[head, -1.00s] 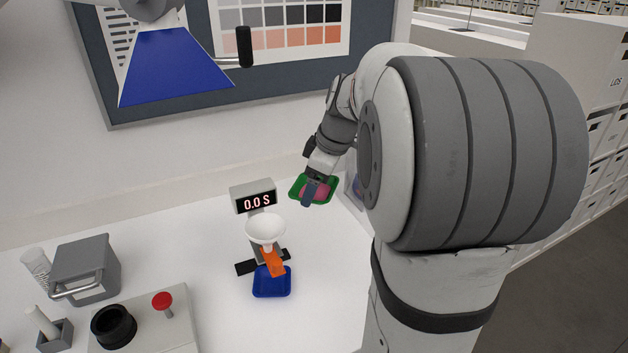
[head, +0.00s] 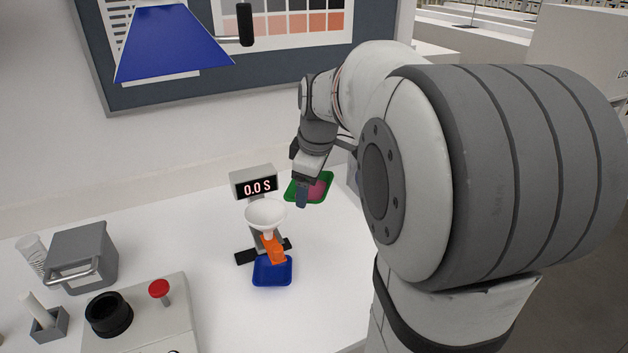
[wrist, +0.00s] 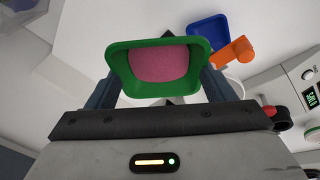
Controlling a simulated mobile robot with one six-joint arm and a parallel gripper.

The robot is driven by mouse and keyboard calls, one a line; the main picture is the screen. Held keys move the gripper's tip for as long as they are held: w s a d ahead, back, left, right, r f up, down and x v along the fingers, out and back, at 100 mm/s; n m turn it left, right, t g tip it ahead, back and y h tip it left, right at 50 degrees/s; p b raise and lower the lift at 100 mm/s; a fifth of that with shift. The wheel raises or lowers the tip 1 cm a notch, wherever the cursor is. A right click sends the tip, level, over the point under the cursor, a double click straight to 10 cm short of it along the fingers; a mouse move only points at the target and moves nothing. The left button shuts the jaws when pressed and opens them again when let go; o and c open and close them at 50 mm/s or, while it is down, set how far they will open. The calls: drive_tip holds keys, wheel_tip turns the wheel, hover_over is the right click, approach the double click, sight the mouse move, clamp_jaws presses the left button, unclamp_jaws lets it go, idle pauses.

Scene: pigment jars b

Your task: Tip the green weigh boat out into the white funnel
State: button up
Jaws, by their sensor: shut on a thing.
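The green weigh boat (head: 325,198) holds a mound of pink powder. My gripper (head: 302,197) is shut on it and holds it up behind and to the right of the funnel in the head view. In the wrist view the boat (wrist: 116,68) sits between the two fingers of my gripper (wrist: 160,88), with the pink powder (wrist: 165,63) inside. The white funnel (head: 266,214) stands upright on its stand, below the display. In the wrist view only part of its white rim (wrist: 235,98) shows; the boat and a finger hide the rest.
A display (head: 254,183) reading "0.0 S" stands behind the funnel.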

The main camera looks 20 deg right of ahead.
sight(291, 199)
drive_tip(key=shift+a+r+h, duration=0.35)
drive_tip(key=shift+a+h, duration=0.3)
drive_tip(key=shift+a, duration=0.1)
drive_tip(key=shift+a+r+h, duration=0.3)
drive_tip(key=shift+a+h, duration=0.35)
drive_tip(key=shift+a, duration=0.05)
drive_tip(key=shift+a+r+n+h+b, duration=0.35)
drive_tip(key=shift+a+h+b, duration=0.35)
drive_tip(key=shift+h, duration=0.2)
drive_tip(key=h, duration=0.1)
drive_tip(key=a+h+b, duration=0.1)
drive_tip(key=shift+a+r+h+b, duration=0.25)
drive_tip(key=shift+r+h+b, duration=0.05)
drive_tip(key=shift+r+h, duration=0.1)
drive_tip(key=shift+a+f+n+t+h+b, duration=0.1)
drive_tip(key=shift+a+n+t+h+b, duration=0.35)
drive_tip(key=shift+a+h, duration=1.1)
drive_tip(key=shift+a+f+n+t+h+b, duration=0.1)
drive_tip(key=shift+a+n+t+h+b, duration=0.35)
drive_tip(key=shift+h, duration=1.85)
drive_tip(key=shift+a+n+t+h+b, duration=0.25)
drive_tip(key=shift+a+n+h, duration=0.3)
drive_tip(key=shift+a+h, duration=1.1)
drive_tip(key=shift+d+h, duration=0.3)
drive_tip(key=shift+d, duration=0.05)
